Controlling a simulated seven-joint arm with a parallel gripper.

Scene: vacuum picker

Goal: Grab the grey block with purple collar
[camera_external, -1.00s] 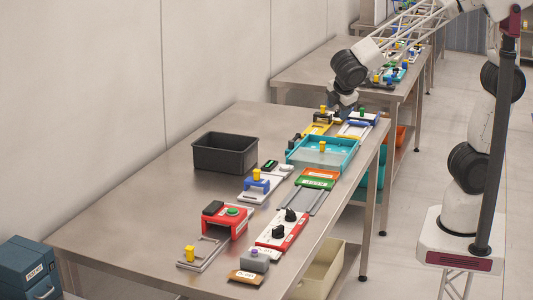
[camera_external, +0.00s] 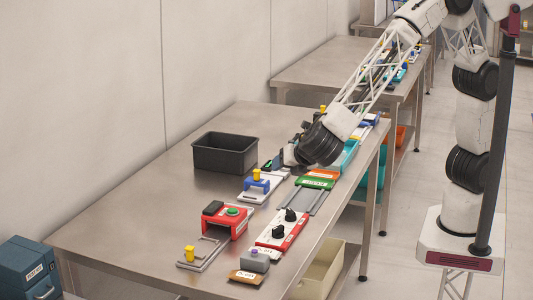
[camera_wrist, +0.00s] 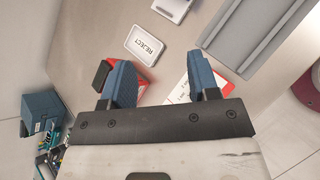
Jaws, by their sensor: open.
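The grey block with a purple collar (camera_external: 254,260) sits near the front end of the table, just behind a tan label plate. It is small here, and I cannot make it out in the wrist view. My gripper (camera_external: 279,160) is over the middle of the table, beside the black bin and well back from the block. In the wrist view my gripper (camera_wrist: 160,62) shows two blue fingers spread apart with nothing between them.
A black bin (camera_external: 225,155) stands at the back left. A red housing (camera_external: 238,222), a red-and-white panel with black knobs (camera_external: 281,234) and a blue fixture (camera_external: 257,184) stand between gripper and block. A REJECT plate (camera_wrist: 145,46) shows ahead.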

